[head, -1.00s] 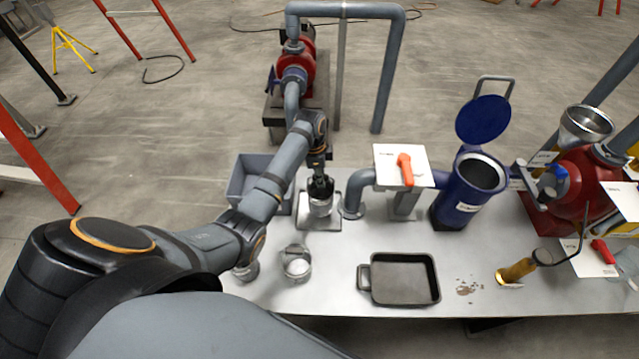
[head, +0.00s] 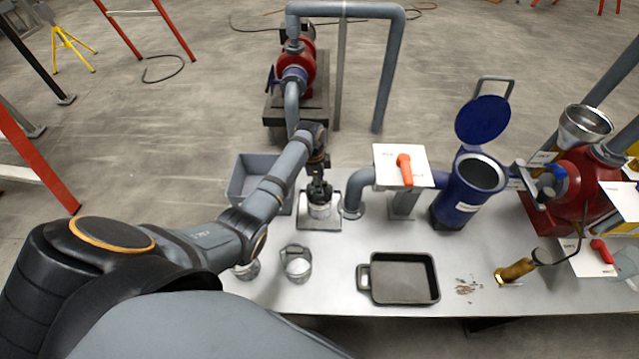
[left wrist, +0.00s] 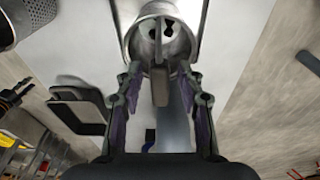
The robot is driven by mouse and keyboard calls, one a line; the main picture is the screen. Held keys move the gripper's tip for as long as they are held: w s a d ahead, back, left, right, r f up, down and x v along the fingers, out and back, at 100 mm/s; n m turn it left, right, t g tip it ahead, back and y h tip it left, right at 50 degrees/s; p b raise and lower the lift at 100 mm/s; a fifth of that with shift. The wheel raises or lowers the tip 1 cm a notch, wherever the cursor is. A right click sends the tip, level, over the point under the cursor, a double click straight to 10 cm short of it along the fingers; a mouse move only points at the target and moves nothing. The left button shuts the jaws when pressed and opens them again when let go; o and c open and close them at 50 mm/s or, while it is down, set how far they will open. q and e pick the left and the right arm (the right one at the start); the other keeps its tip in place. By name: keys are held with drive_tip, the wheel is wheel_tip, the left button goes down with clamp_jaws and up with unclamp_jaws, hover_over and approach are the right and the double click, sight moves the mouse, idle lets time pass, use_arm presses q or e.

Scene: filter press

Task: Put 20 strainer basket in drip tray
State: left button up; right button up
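The dark drip tray (head: 432,287), with a loop handle on its left, lies on the front middle of the bench. A metal basket with a raised handle (head: 297,266) stands left of it; another metal cup (head: 246,271) is partly hidden by my left arm. My left gripper (head: 319,190) is over a metal cup (head: 319,211) on a small plate. In the left wrist view, its fingers (left wrist: 160,88) are apart, with a flat upright tab between them in front of the metal cup (left wrist: 160,30). I cannot read which basket is 20. My right gripper is not in view.
A grey bin (head: 240,187) stands behind my left forearm. A blue lidded vessel (head: 462,200), piping and an orange-handled valve (head: 404,168) stand at the back. A brass-coloured tool (head: 515,270) lies right of the tray. Small debris (head: 467,288) lies beside the tray.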

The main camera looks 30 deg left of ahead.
use_arm(q)
wheel_tip(320, 180, up, 12)
drive_tip(key=a, duration=0.1)
drive_tip(key=shift+s+a+r, duration=0.15)
drive_tip(key=shift+s, duration=0.15)
idle(0.6)
